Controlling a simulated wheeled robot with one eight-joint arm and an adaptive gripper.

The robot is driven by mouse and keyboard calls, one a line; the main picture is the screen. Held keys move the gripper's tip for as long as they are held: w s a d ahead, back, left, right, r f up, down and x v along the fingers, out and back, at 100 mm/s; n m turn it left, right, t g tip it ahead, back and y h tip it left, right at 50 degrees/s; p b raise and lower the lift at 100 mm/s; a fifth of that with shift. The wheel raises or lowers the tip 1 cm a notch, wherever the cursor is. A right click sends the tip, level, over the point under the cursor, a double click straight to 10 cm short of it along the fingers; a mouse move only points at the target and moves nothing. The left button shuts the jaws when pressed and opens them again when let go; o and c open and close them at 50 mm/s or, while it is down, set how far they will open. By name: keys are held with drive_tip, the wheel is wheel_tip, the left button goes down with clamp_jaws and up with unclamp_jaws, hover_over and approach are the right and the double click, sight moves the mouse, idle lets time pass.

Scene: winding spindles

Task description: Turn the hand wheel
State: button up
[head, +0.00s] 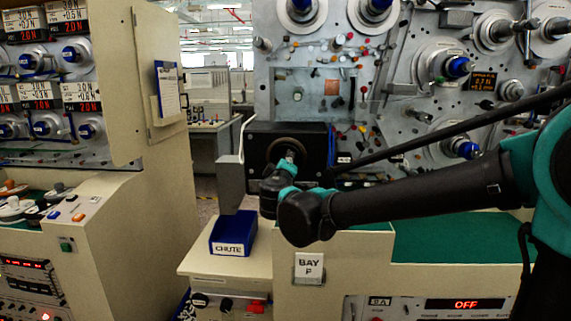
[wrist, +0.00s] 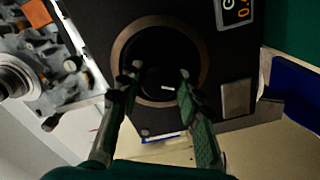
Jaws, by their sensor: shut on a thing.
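The hand wheel (wrist: 160,93) is a black round piece with a small white mark, inside a brownish ring on the face of a dark box (wrist: 100,25). In the head view the dark box (head: 318,138) stands at the centre, and my arm partly covers the wheel. My gripper (wrist: 159,76) has one finger on each side of the wheel and is shut on it. In the head view my gripper (head: 288,160) reaches up to the box face. The far side of the wheel is in shadow.
A blue bin marked CHUTE (head: 233,233) stands below and left of the box, under a grey chute (head: 230,185). A panel with several spindles and coloured knobs (head: 420,75) rises behind. A beige console (head: 135,220) stands left. The box carries an orange-digit display (wrist: 238,10).

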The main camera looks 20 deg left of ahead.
drive_tip(key=o, duration=1.2)
drive_tip(key=shift+c, duration=0.2)
drive_tip(key=v, duration=1.2)
drive_tip(key=shift+f, duration=0.1)
